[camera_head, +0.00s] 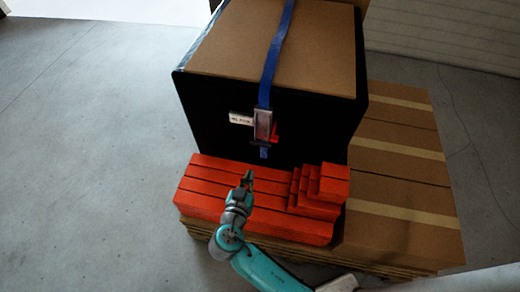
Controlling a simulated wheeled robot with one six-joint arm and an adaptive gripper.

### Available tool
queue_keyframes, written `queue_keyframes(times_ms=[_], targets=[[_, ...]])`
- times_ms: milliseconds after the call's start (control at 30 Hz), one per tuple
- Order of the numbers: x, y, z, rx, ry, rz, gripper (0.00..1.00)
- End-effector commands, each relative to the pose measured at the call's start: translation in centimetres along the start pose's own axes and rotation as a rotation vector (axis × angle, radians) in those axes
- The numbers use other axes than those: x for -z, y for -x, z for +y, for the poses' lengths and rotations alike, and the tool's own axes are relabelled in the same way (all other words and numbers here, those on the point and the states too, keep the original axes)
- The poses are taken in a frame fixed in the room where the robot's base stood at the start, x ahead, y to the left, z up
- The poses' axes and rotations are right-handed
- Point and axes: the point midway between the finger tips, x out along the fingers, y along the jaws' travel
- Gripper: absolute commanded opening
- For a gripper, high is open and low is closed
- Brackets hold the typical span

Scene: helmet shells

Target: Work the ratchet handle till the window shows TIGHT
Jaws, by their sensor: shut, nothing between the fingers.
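A blue strap (277,52) runs over the top of a large black-sided box (215,115) with a brown cardboard top and down its front face. A grey metal ratchet (263,124) sits on the strap on that face. A small red part (275,132), perhaps the handle, shows at its right side. A white window or label (241,119) sits just left of the ratchet; its lettering is too small to read surely. My gripper (248,175) is shut and empty, below the ratchet and apart from it, in front of the orange stack.
Orange stacked blocks (200,188) lie below the box's front, with a stepped pile (330,180) at their right end. Taped brown cartons (400,150) fill the right side. All stand on a wooden pallet (200,232). The grey floor (80,160) at left is clear.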

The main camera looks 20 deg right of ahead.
Motion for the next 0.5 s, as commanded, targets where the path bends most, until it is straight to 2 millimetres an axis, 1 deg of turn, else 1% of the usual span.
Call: queue_keyframes(times_ms=[67,167,267,500], targets=[[0.1,0.0,-0.1,0.005,-0.026,-0.009,0.0],[0.0,-0.7,-0.1,0.003,-0.031,-0.01,0.0],[0.1,-2.1,0.0,0.001,-0.03,-0.009,0.0],[0.0,-6.6,0.0,0.001,-0.028,-0.009,0.0]])
